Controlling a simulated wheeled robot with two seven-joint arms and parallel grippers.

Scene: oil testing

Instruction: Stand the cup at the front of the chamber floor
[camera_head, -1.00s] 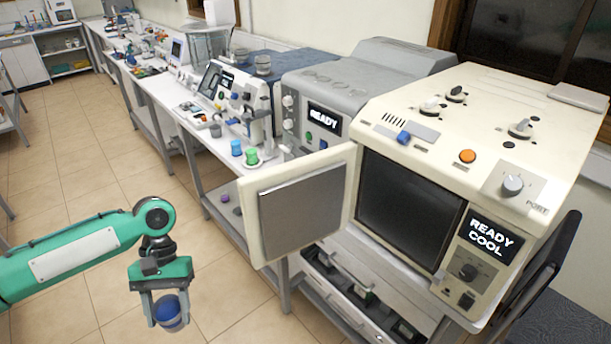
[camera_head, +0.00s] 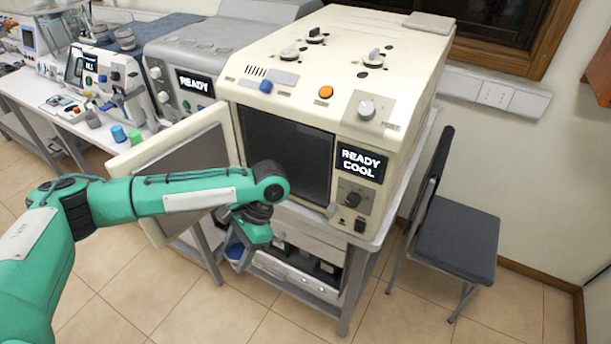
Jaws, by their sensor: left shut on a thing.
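My left gripper (camera_head: 240,256) is in front of the cream machine, below the chamber opening, pointing down. It is shut on the blue cup (camera_head: 235,250), which is mostly hidden behind the gripper and arm. The chamber (camera_head: 285,150) is a dark opening in the machine's front; its floor cannot be made out. Its door (camera_head: 180,172) stands swung open to the left, partly covered by my left arm. My right gripper is not in view.
The cream machine (camera_head: 345,65) shows READY COOL beside the opening. A grey machine (camera_head: 190,55) stands to its left. A green cup (camera_head: 135,136) and a blue one (camera_head: 118,133) stand on the bench. A dark chair (camera_head: 455,230) stands at right.

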